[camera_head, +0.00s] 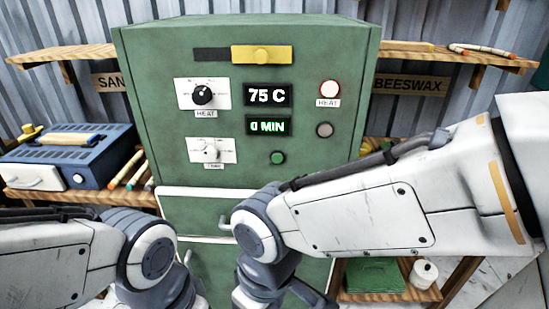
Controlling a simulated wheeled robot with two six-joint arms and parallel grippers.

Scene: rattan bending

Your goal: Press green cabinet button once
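The green cabinet (290,45) stands upright in front of me. A small round green button (278,157) is on its face, right of the lower knob and below the time display. It is unobstructed, and nothing touches it. The upper display (267,95) reads 75 C. The lower display (268,126) reads 0 MIN. My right arm reaches in below the green button and bends down. My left arm is at lower left. Both gripper fingertips are out of the picture.
A black HEAT knob (202,95) and a white knob (210,153) sit on the panel's left. A yellow slider (262,55) is at the top. A blue toolbox (95,150) stands on the left shelf. Wooden shelves flank the cabinet.

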